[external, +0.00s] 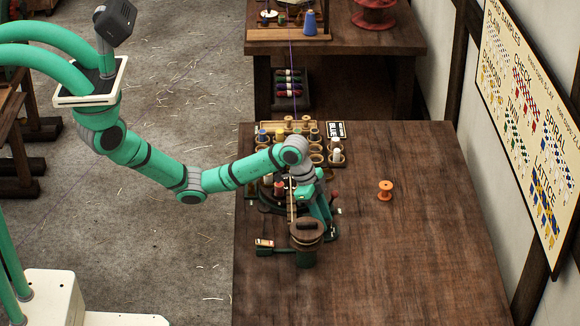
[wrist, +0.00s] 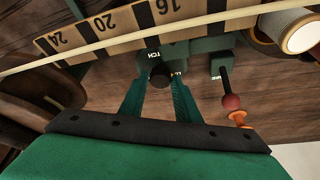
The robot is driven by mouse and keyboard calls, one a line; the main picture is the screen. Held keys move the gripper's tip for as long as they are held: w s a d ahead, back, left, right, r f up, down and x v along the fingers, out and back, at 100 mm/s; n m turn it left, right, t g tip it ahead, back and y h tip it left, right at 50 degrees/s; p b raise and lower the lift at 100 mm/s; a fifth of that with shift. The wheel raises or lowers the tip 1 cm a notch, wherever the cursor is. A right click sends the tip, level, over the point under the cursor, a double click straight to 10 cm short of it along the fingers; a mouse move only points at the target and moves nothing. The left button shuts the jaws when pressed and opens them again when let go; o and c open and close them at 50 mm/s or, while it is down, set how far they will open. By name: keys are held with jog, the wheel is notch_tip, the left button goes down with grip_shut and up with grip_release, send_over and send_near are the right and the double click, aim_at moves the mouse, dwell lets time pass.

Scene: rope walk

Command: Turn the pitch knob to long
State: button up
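The pitch knob (wrist: 159,77) is a small dark round knob on a green housing, with a partly hidden label ending in "TCH" just above it in the wrist view. A second small label at its right edge is mostly covered. My gripper (wrist: 160,86) has its two green fingers on either side of the knob, tips at its level. I cannot tell whether they touch it. In the external view my arm reaches over the green machine (external: 307,255), and the knob cannot be made out there. Which way the knob points is not readable.
A wooden scale strip (wrist: 130,23) marked 24, 20, 16 and a taut pale cord (wrist: 100,46) cross above the knob. A red-balled lever (wrist: 231,101) stands to its right. Spools fill a rack (external: 290,127) behind; an orange spool (external: 385,190) stands right on the otherwise clear table (external: 420,250).

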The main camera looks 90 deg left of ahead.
jog(key=shift+o, duration=1.2)
jog(key=v, duration=1)
jog(key=shift+s+r, duration=0.2)
jog(key=shift+r, duration=0.15)
